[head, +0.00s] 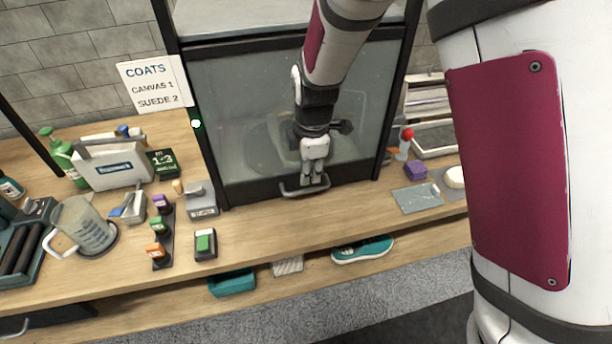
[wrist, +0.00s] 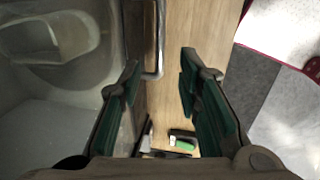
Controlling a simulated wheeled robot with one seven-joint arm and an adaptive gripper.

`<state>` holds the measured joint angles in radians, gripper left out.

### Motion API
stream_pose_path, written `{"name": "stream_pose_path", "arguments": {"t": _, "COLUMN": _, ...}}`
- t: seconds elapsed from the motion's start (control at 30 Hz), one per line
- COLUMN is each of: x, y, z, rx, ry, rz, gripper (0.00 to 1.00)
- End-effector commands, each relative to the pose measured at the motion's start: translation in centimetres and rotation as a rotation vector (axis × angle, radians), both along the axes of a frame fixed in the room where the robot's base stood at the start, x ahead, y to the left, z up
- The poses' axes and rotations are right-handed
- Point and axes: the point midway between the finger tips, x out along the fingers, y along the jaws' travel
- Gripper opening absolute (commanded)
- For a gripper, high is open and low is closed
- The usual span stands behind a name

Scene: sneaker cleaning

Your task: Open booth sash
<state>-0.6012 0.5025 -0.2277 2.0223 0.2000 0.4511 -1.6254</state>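The booth sash (head: 235,110) is a cloudy glass pane in a dark frame. It is down, with its dark bottom rail close to the counter. A grey bar handle (head: 290,193) is fixed to the bottom rail. My gripper (head: 313,181) is in front of the sash at the handle, pointing down. In the wrist view my gripper (wrist: 160,68) is open, its green-padded fingers well apart. The handle (wrist: 155,72) shows between them, nearer the finger on the glass side. I cannot tell whether a finger touches it. A pale rounded shape shows dimly behind the glass.
The wooden counter (head: 262,225) is clear just in front of the sash. Left of it stand a grey block (head: 201,200), small bottles, a jug (head: 83,226) and a white case (head: 113,165). A teal sneaker (head: 362,249) lies on the lower shelf. A COATS sign (head: 153,84) is left of the booth.

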Motion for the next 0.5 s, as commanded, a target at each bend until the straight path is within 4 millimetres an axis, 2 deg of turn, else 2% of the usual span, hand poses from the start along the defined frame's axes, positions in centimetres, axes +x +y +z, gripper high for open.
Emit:
{"name": "stream_pose_path", "arguments": {"t": 0.03, "x": 0.1, "y": 0.0, "z": -1.1, "rx": -0.003, "ry": 0.003, "rz": -0.002, "gripper": 0.31}}
{"name": "stream_pose_path", "arguments": {"t": 0.2, "x": 0.7, "y": 0.1, "z": -4.4, "rx": -0.002, "ry": 0.004, "rz": -0.003, "gripper": 0.31}}
{"name": "stream_pose_path", "arguments": {"t": 0.5, "x": 1.4, "y": 0.4, "z": -7.8, "rx": 0.000, "ry": 0.000, "rz": -0.002, "gripper": 0.31}}
